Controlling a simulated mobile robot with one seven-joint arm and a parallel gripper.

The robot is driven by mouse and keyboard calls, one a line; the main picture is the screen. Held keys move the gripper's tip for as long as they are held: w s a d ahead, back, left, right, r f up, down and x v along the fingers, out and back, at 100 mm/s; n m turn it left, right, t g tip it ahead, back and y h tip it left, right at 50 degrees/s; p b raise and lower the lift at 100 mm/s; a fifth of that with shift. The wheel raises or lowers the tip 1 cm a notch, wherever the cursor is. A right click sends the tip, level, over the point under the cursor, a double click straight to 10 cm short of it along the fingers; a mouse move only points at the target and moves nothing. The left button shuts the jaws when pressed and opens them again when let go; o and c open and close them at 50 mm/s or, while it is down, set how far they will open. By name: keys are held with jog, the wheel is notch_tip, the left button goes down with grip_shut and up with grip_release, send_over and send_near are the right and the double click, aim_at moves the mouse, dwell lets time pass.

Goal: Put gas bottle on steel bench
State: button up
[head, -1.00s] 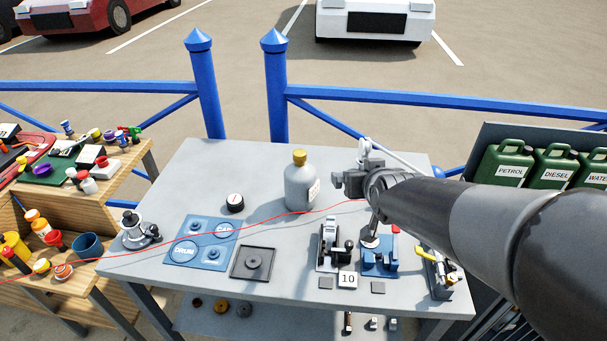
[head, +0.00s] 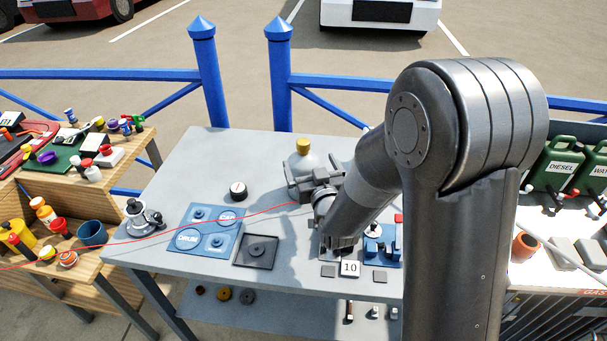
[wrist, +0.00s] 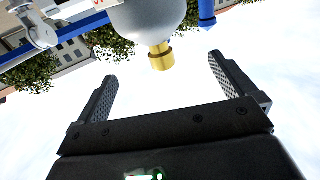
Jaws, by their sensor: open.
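The gas bottle (head: 303,160) is grey with a brass-yellow cap and stands upright on the grey steel bench (head: 205,160). My gripper (head: 305,185) is in front of it in the head view and hides its lower part. In the wrist view the gas bottle (wrist: 150,18) shows at the top with its yellow cap pointing down in the picture. There the open fingers of my gripper (wrist: 165,85) are apart, with nothing between them. The cap lies beyond the fingertips, so I see no contact.
A blue fixture (head: 380,250) and a "10" card (head: 349,268) are at right. Green cans (head: 553,165) stand farther right. The bench's back left is clear.

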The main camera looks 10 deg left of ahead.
aim_at(303, 162)
notch_tip(303, 162, down, 5)
jog(key=shift+x, duration=3.75)
jog(key=shift+f, duration=0.1)
jog(key=shift+c, duration=0.4)
jog(key=c, duration=1.5)
jog(key=shift+o, duration=0.2)
jog(key=shift+w+r, duration=0.1)
jog(key=shift+r, duration=0.1)
